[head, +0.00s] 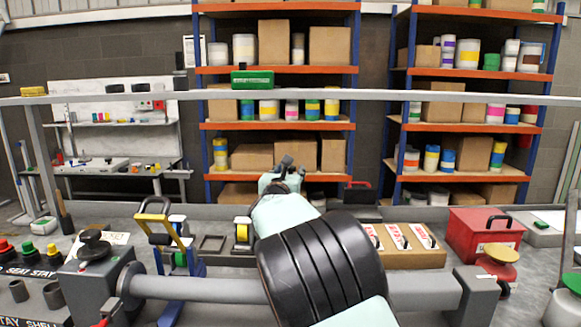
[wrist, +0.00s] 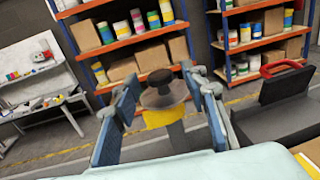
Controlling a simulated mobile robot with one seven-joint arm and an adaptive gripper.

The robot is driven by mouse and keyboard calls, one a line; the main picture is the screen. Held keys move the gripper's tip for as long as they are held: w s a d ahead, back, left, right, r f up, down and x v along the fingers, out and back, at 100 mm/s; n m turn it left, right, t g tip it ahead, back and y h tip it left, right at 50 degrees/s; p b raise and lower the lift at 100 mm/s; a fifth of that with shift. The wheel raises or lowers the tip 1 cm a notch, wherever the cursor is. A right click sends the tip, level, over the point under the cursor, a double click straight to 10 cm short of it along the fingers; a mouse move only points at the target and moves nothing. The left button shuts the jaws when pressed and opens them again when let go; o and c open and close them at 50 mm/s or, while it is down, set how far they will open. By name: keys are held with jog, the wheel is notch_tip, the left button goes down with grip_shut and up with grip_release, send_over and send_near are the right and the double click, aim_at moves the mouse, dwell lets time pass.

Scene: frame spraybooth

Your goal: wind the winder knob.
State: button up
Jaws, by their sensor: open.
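My gripper (head: 284,165) is near the middle of the head view, reaching out over the far side of the bench. In the wrist view its two blue-grey fingers (wrist: 163,120) are spread wide and hold nothing. Between and beyond them stands a dark round knob (wrist: 161,77) on a grey disc (wrist: 163,96), above a yellow body (wrist: 160,118). It looks like the winder knob. The fingers are on either side of it in the picture; I cannot tell how far ahead it is. In the head view my arm hides this spot.
A black case with a red handle (wrist: 284,68) is close on the right in the wrist view. A grey rail (head: 400,95) crosses above the bench. A red box (head: 482,232) and a wooden tray (head: 420,260) are at right; a yellow-handled tool (head: 155,216) stands at left.

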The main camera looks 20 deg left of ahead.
jog(key=shift+w+a+p, duration=0.2)
jog(key=shift+w+p, duration=0.1)
jog(key=shift+w, duration=1.05)
grip_shut()
